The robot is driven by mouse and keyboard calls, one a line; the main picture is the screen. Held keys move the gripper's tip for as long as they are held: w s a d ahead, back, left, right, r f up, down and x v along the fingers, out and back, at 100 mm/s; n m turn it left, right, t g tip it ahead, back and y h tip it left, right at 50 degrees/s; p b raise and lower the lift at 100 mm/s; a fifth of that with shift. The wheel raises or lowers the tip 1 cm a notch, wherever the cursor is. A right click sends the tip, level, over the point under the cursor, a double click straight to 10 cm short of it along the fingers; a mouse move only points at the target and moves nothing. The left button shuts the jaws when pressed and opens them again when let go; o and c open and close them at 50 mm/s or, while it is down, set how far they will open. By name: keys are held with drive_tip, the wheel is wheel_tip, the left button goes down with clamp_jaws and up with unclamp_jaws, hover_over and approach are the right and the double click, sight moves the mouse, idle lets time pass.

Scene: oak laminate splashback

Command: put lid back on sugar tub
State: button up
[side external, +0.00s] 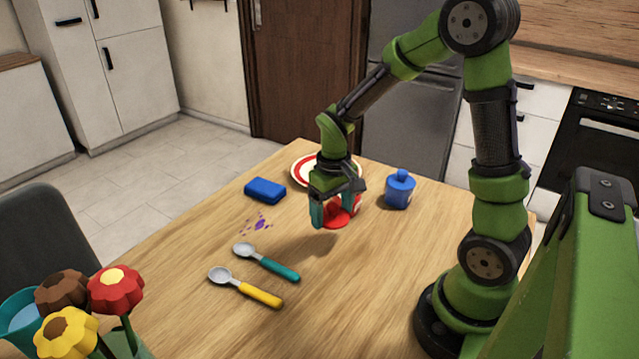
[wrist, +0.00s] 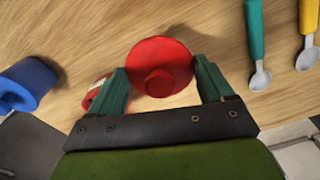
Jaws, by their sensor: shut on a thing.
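My gripper (side external: 337,211) is shut on a round red lid (side external: 336,219), with a teal finger on each side of it. The lid is held above the table, and its round knob shows in the wrist view (wrist: 159,82). A red-and-white tub, which looks like the sugar tub, is mostly hidden behind my gripper in the side view. In the wrist view the tub (wrist: 97,91) shows in part beside and below the left finger, apart from the lid. The tub's opening is not clearly visible.
A blue lidded jar (side external: 399,189) stands right of my gripper. A red-rimmed plate (side external: 301,169) lies behind it. A blue sponge (side external: 265,190), purple spots (side external: 258,223), a teal spoon (side external: 268,262) and a yellow spoon (side external: 247,287) lie to the left. Flowers (side external: 115,289) stand front left.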

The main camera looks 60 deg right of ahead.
drive_tip(key=r, duration=0.2)
drive_tip(key=shift+d+r, duration=0.2)
drive_tip(key=shift+r, duration=0.1)
drive_tip(key=w+d+r, duration=0.2)
drive_tip(key=d, duration=0.4)
drive_tip(key=w+d+r, duration=0.1)
drive_tip(key=d+r, duration=0.1)
drive_tip(key=d, duration=0.4)
drive_tip(key=shift+a+f, duration=0.2)
drive_tip(key=shift+f, duration=3)
drive_tip(key=shift+f, duration=0.15)
drive_tip(key=o, duration=0.9)
